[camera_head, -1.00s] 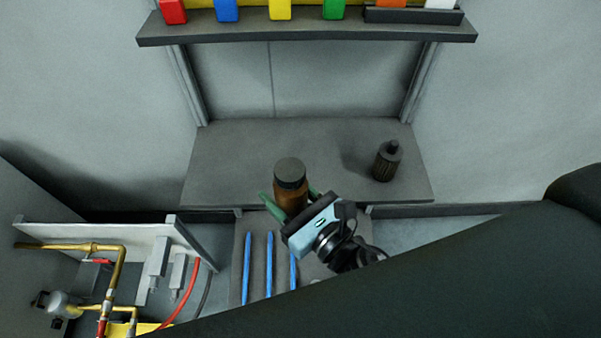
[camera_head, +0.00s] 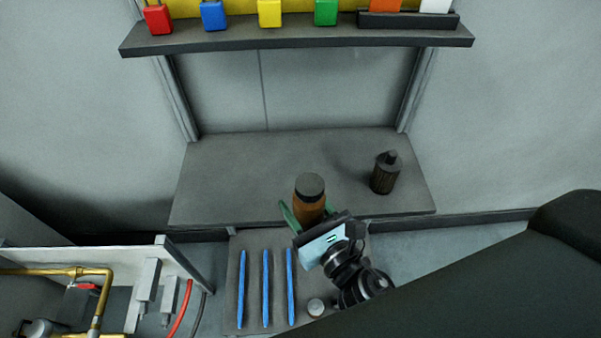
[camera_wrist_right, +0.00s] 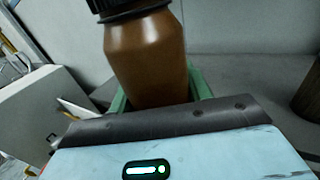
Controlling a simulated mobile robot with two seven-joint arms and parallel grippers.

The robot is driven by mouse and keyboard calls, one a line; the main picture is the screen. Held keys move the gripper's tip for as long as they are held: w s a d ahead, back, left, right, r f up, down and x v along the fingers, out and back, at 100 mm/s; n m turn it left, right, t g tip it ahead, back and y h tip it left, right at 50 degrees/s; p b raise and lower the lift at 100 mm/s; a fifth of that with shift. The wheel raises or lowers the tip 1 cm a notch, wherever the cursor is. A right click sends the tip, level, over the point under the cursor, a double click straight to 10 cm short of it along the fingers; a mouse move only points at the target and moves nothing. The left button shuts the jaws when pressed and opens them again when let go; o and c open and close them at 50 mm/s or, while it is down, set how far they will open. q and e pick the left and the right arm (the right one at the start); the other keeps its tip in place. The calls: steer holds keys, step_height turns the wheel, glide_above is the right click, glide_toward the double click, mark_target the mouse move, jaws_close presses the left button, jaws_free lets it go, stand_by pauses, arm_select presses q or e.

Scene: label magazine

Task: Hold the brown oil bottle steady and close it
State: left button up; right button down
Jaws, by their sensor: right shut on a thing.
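The brown oil bottle (camera_head: 309,206) stands about upright near the front edge of the grey shelf, with a dark round cap (camera_head: 311,185) on top. How tight the cap is cannot be told. My right gripper (camera_head: 303,215) is shut on the bottle, its green fingers around the lower body. In the right wrist view, the brown body (camera_wrist_right: 147,60) sits between the green fingers, with the black cap cut off by the top edge. Whether its base touches the shelf is hidden. My left gripper is not in view.
A dark ribbed bottle (camera_head: 384,176) stands on the shelf (camera_head: 240,175) to the right. Blue rods (camera_head: 266,288) and a small grey round piece (camera_head: 316,307) lie on the lower panel. Brass pipework (camera_head: 60,272) is at left. Colored blocks (camera_head: 270,13) line the upper shelf.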

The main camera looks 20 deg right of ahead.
steer(key=w+d, duration=0.1)
steer(key=w, duration=0.3)
steer(key=w+d, duration=0.1)
steer(key=w, duration=0.3)
steer(key=w+d+f, duration=0.1)
steer(key=w, duration=0.3)
steer(key=shift+d, duration=0.15)
step_height(320, 180, down, 4)
steer(key=shift+r+b, duration=0.2)
steer(key=shift+b, duration=0.4)
steer(key=shift+f, duration=0.1)
steer(key=shift+f, duration=0.15)
steer(key=c, duration=0.6)
jaws_free()
steer(key=shift+c, duration=0.2)
